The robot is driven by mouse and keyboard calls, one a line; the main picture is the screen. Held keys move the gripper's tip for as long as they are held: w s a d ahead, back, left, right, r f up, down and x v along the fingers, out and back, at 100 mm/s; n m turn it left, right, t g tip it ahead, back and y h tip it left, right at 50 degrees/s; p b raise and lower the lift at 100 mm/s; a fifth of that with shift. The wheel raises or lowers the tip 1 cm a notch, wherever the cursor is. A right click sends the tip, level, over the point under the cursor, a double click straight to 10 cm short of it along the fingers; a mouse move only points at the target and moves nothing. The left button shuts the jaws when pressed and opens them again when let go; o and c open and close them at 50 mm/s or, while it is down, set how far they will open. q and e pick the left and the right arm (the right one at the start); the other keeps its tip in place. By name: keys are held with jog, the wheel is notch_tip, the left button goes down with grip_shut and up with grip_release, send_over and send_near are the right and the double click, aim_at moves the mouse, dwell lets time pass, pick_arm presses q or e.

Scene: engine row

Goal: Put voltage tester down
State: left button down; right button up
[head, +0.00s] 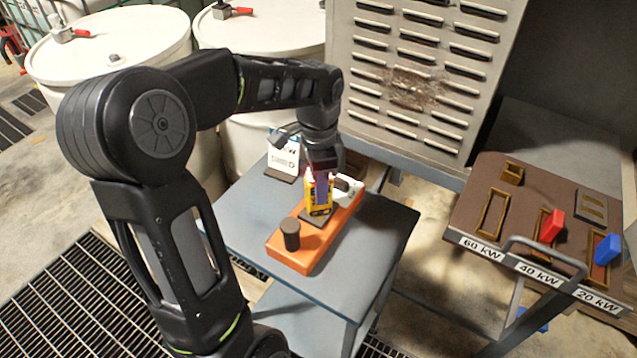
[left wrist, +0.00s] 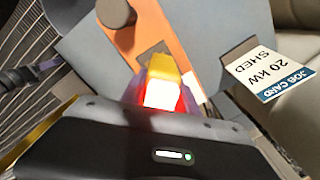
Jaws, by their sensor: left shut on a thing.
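The voltage tester (head: 318,197) is a small yellow device with dark parts, upright over an orange board (head: 288,258) on a grey cart. My left gripper (head: 322,175) comes down from above and is shut on the tester's upper part. In the left wrist view the tester (left wrist: 162,85) shows yellow with a bright white and red glow. A dark square pad (head: 313,218) lies on the board beneath the tester; I cannot tell whether they touch. My right gripper is not in view.
A dark knob (head: 290,234) stands on the orange board's near end. A job card (head: 283,155) reading "20 kW SHED" (left wrist: 262,68) stands at the cart's back. The grey cart top (head: 245,212) is clear at left. A brown switch panel (head: 530,225) is at right, white drums (head: 110,45) behind.

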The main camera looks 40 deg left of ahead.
pick_arm(q)
jog(key=c, duration=0.9)
grip_release()
jog(key=shift+f, duration=0.1)
notch_tip(320, 180, up, 12)
jog(key=shift+r+p, duration=0.2)
jog(key=shift+p, duration=0.25)
jog(key=shift+s+f, duration=0.1)
